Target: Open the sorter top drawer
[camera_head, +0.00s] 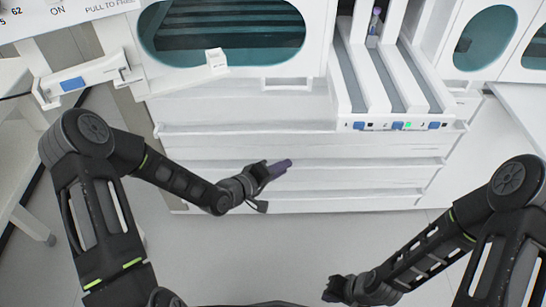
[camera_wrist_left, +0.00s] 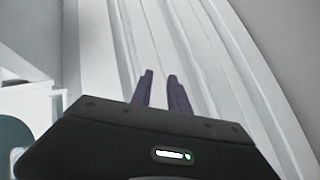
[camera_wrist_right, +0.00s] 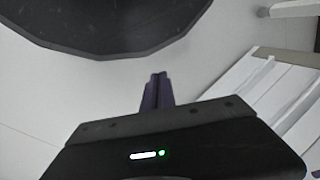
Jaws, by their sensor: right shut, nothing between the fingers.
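The sorter is a white cabinet (camera_head: 245,105) with wide stacked drawers at the top middle of the head view. Its top drawer (camera_head: 300,143) looks closed, with a long lip running across its front. My left gripper (camera_head: 288,163) is in front of the drawer fronts, overlapping the lower drawers in the picture. In the left wrist view my left gripper (camera_wrist_left: 161,80) has its two purple fingers apart with nothing between them, facing the white drawer ridges (camera_wrist_left: 150,35). I cannot tell whether they touch. My right gripper (camera_wrist_right: 158,78) is shut and empty over the floor, away from the sorter.
A white rack with several lanes and blue tabs (camera_head: 400,125) sits on the sorter's right side. A dark oval window (camera_head: 220,35) is above the drawers. A white bench (camera_head: 520,105) stands at right. The floor (camera_head: 290,245) before the drawers is clear.

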